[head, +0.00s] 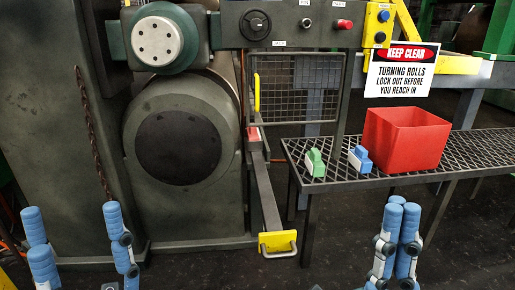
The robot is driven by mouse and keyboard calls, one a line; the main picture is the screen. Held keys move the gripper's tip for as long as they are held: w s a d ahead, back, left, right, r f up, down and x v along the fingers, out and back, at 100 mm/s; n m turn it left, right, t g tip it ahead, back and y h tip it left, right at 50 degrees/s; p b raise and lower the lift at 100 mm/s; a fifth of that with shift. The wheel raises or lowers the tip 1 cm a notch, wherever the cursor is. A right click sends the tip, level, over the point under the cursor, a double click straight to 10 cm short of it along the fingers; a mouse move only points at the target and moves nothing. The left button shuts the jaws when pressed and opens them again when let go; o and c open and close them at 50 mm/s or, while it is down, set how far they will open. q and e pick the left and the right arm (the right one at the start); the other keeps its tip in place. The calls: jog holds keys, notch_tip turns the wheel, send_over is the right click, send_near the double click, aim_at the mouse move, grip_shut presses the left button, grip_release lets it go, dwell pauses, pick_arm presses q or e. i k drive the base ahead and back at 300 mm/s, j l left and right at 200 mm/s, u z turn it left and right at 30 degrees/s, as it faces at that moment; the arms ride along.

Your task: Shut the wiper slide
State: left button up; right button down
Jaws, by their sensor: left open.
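The wiper slide is a long dark bar (265,195) that sticks out toward me from beside the big roll. Its front end carries a yellow plate (278,241) with a metal pull handle (280,254) below it. The slide stands pulled out. A red block (253,133) and an upright yellow handle (257,92) are near its far end.
A mesh table (465,150) at right holds a red bin (405,139), a green tool (315,163) and a blue tool (360,159). A keep-clear sign (401,70) hangs behind. A chain (94,135) hangs at left. The floor before the slide is clear.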

aim_at(275, 239)
jog(key=i+l+u, duration=0.3)
jog(key=i, duration=0.2)
jog(key=i+l+u, duration=0.3)
jog(key=i+l, duration=0.1)
jog(key=l, duration=0.1)
